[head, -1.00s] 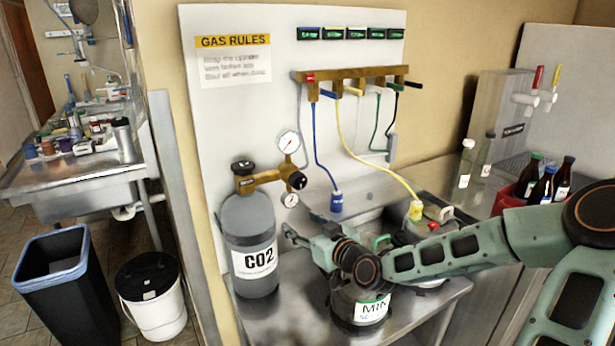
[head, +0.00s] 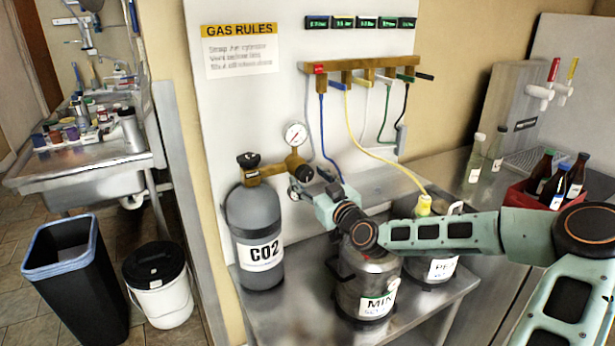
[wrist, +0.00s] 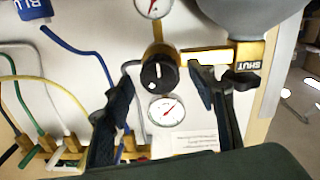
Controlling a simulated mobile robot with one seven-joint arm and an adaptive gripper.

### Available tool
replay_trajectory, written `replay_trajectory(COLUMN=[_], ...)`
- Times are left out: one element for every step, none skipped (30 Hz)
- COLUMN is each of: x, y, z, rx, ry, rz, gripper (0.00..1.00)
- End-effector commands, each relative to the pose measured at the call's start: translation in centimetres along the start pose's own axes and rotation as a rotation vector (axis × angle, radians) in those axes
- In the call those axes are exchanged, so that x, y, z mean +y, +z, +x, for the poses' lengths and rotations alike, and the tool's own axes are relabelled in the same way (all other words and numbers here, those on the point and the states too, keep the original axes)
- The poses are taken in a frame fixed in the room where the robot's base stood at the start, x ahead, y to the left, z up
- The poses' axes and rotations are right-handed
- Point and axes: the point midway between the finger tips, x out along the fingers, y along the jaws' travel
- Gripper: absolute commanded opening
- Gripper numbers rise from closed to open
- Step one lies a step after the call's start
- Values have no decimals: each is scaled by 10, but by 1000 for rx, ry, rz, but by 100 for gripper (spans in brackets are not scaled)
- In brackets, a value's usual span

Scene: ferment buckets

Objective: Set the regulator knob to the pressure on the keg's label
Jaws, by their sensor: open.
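The black regulator knob (wrist: 158,72) has a white pointer mark and sits on the brass regulator between two dial gauges. In the wrist view my gripper (wrist: 160,85) is open, with one dark finger on each side of the knob and a gap to both. The lower gauge (wrist: 167,111) has a red needle; its numbers are too small to read. In the head view my gripper (head: 312,196) is at the regulator, beside the grey CO2 cylinder (head: 255,215). A keg (head: 352,290) carries a label (head: 376,305) starting "MIN"; its lower line is unreadable.
A second keg (head: 425,285) with a yellow connector (head: 423,205) stands behind. The gas manifold (head: 360,72) with coloured hoses is on the wall board. A yellow valve part (wrist: 240,55) reads "SHUT". Bottles stand at right.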

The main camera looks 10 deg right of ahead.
Motion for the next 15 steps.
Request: replay_trajectory(x=[0,-1,-1,0,0,0,0,0,0,0,0,0,0,0,0], y=[0,0,0,0,0,0,0,0,0,0,0,0,0,0,0], z=[5,7,9,11,12,12,13,13,13,13,13,13,13,13,13], rx=[0,0,1,0,0,0,0,0,0,0,0,0,0,0,0], ry=[-1,-1,-1,-1,-1,-1,-1,-1,-1,-1,-1,-1,-1,-1,-1], rz=[1,0,0,0,0,0,0,0,0,0,0,0,0,0,0], gripper=[52,52,52,52,52,52,52,52,52,52,52,52,52,50,46])
